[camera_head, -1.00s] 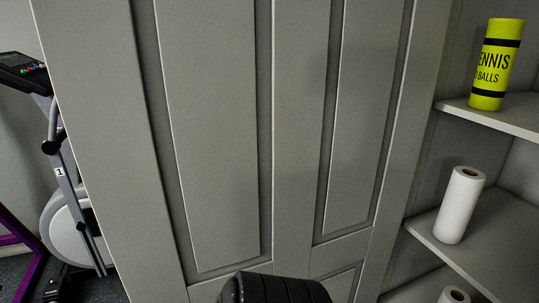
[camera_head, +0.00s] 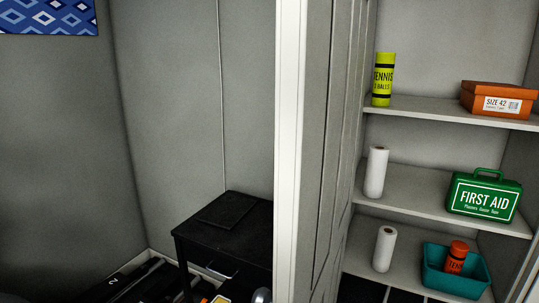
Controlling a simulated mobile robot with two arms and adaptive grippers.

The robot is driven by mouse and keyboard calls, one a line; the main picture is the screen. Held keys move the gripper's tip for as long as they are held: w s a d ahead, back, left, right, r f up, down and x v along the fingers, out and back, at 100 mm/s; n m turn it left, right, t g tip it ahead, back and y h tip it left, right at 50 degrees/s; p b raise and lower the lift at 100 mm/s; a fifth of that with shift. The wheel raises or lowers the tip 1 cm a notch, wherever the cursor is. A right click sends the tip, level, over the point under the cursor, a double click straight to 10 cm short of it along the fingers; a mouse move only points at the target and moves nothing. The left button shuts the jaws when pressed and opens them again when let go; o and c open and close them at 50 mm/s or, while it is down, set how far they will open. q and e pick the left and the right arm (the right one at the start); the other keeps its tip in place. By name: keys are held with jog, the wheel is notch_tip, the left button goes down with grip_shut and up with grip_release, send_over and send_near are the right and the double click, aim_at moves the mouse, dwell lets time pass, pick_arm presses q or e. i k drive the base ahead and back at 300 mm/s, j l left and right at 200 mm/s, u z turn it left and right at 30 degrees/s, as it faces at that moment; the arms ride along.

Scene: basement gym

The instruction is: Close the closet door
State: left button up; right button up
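The grey panelled closet door (camera_head: 325,150) stands open and is seen almost edge-on near the middle of the head view. Its pale edge (camera_head: 289,150) faces me and runs from top to bottom of the picture. To its right the closet's inside is exposed, with shelves (camera_head: 415,188) in plain view. The door's handle and hinges cannot be made out.
A black cabinet (camera_head: 224,232) stands left of the door.

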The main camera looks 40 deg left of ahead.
aim_at(322, 46)
jog(key=j, duration=1.35)
jog(key=i+j, duration=0.3)
jog(key=j, duration=0.25)
